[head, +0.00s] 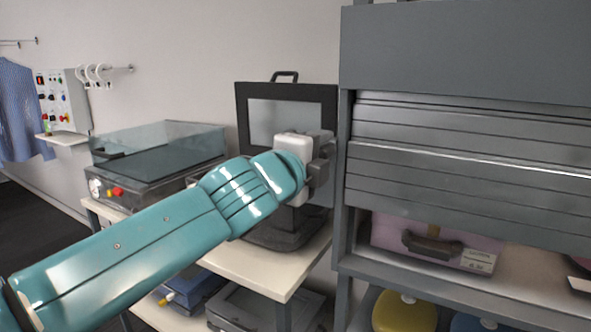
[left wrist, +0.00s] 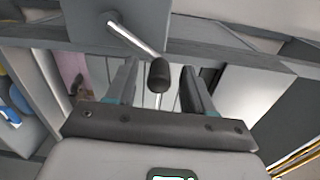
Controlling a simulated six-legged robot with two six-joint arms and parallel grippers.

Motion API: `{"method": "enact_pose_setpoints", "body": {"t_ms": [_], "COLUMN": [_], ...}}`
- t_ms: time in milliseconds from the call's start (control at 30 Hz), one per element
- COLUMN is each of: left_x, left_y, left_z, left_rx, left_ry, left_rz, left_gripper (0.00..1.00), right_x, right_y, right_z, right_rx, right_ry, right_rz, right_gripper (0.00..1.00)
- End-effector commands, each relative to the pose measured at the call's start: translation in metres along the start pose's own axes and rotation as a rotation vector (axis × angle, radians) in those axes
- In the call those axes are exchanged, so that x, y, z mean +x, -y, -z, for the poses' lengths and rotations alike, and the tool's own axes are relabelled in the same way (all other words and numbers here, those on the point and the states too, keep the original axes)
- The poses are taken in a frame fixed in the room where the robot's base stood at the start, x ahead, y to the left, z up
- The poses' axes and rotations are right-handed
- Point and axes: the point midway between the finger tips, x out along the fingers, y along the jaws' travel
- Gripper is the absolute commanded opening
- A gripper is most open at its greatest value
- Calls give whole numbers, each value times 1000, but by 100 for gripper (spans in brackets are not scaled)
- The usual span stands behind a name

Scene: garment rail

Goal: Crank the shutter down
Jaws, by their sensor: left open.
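The grey slatted shutter (head: 470,155) hangs partway down the front of the cabinet at right in the head view, with an open gap below it. In the left wrist view, the crank shows as a bright metal rod (left wrist: 134,36) from a grey box, ending in a dark knob (left wrist: 159,76). My left gripper (left wrist: 160,82) is open, with its fingers on either side of the knob; I cannot tell whether they touch it. In the head view my left gripper (head: 324,165) is beside the cabinet's left post, and the crank is hidden there. My right gripper is out of view.
A mauve case (head: 430,240) with a dark handle lies on the cabinet shelf under the shutter. A yellow item (head: 403,312) is lower down. A bench (head: 275,272) beside the cabinet holds a glass-lidded machine (head: 155,165) and a dark-framed press (head: 262,90) behind my arm.

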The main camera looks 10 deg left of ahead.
Motion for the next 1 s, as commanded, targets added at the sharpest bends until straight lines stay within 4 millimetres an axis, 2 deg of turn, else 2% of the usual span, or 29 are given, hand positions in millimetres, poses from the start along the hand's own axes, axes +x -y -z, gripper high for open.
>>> {"method": "enact_pose_setpoints", "body": {"t_ms": [167, 300, 500, 700, 1000], "left_x": [-45, -84, -126, -146, -148], "left_y": [-3, -1, -1, -1, -1], "left_z": [0, 0, 1, 1, 1], "left_rx": [-1, -1, -2, -1, 0], "left_ry": [-1, -1, -3, -2, -1], "left_rz": [5, 4, 2, 0, -1], "left_gripper": [52, 52, 52, 52, 52], "right_x": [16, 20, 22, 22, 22], "right_y": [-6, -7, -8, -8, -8], "right_z": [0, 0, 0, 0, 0], "right_rx": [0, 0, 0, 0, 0], "right_ry": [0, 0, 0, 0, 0], "right_rz": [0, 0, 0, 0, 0], "right_gripper": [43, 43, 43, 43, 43]}}
